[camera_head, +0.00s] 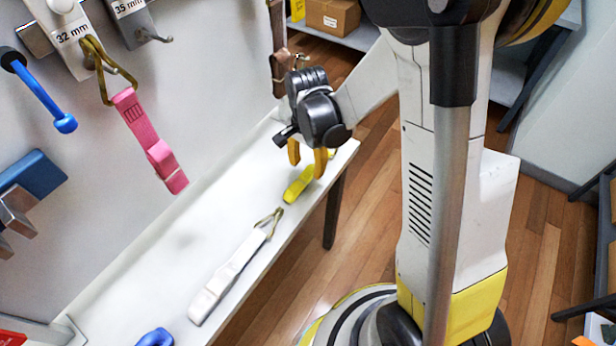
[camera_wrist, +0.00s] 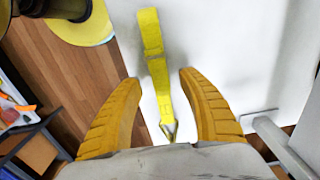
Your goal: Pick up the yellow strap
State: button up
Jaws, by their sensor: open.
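The yellow strap (camera_head: 299,184) lies on the white bench near its far end in the head view, partly behind my gripper. In the wrist view the yellow strap (camera_wrist: 154,62) runs up and down the picture, with a small metal hook or ring at its lower end. My gripper (camera_head: 307,160) is above the bench beside the strap. In the wrist view my gripper (camera_wrist: 158,82) is open, with one yellow finger on each side of the strap. The fingers do not visibly touch it.
A white strap (camera_head: 228,278) with a metal hook lies nearer on the white bench (camera_head: 150,285). A pink strap (camera_head: 148,142) hangs on the wall at left, and a brown strap (camera_head: 279,48) hangs beyond my gripper. A blue item (camera_head: 155,338) lies at the bench's near end.

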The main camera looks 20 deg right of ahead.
aim_at(308, 173)
notch_tip(308, 173, down, 4)
jog(key=shift+s+d+f+b, duration=0.1)
jog(key=shift+f+b, duration=0.1)
jog(key=shift+b, duration=0.8)
jog(key=shift+r, duration=0.1)
grip_shut()
jog(key=shift+r, duration=0.1)
